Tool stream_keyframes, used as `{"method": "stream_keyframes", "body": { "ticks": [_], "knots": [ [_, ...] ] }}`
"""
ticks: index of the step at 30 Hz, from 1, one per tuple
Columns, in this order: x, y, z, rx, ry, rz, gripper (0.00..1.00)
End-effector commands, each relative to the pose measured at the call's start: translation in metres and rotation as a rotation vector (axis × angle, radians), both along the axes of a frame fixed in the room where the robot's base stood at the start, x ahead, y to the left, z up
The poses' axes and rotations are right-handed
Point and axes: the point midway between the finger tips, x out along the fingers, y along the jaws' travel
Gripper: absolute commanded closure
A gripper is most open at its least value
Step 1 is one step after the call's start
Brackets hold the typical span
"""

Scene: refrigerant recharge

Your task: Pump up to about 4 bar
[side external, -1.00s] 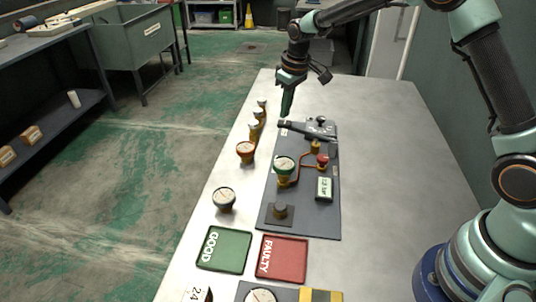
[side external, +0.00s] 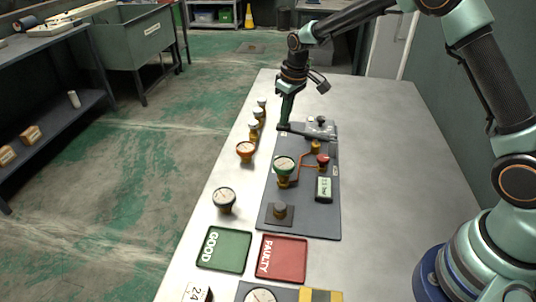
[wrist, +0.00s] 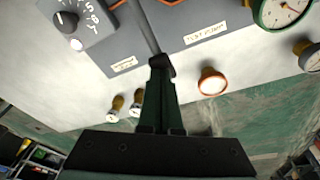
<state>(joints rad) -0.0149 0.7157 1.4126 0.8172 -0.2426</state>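The pump's dark lever (side external: 304,132) runs left across the far end of the grey board (side external: 307,222). In the side view my gripper (side external: 285,125) points down at the lever's outer end. In the wrist view my gripper (wrist: 159,80) has its green fingers together, with the tips at the lever's end knob (wrist: 161,62); they appear to touch it. A green-rimmed gauge (side external: 284,165) stands on the board; its needle is too small to read. The small display (side external: 324,188) shows a bar value, not clearly legible. A red knob (side external: 323,159) sits beside the gauge.
Several loose gauges stand left of the board, including an orange-rimmed one (side external: 246,150) and a dark one (side external: 224,198). A green GOOD tray (side external: 223,250) and a red FAULTY tray (side external: 282,259) lie in front. The bench's right side is clear.

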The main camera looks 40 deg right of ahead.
Motion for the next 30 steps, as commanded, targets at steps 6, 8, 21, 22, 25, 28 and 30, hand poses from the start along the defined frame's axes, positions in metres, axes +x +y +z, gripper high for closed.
{"method": "stream_keyframes", "body": {
  "ticks": [6,8,21,22,25,28,30],
  "knots": [
    [-0.001,0.0,-0.006,0.0,0.005,-0.001,1.0],
    [-0.001,0.0,-0.008,0.0,0.005,-0.001,1.0],
    [-0.002,-0.001,-0.018,0.0,0.006,-0.001,1.0],
    [-0.002,0.0,-0.019,-0.001,0.007,-0.001,1.0],
    [-0.002,-0.001,-0.021,0.0,0.008,-0.001,1.0],
    [-0.002,-0.001,-0.024,0.0,0.009,-0.001,1.0],
    [-0.002,-0.001,-0.025,0.0,0.008,-0.001,1.0]
  ]
}}
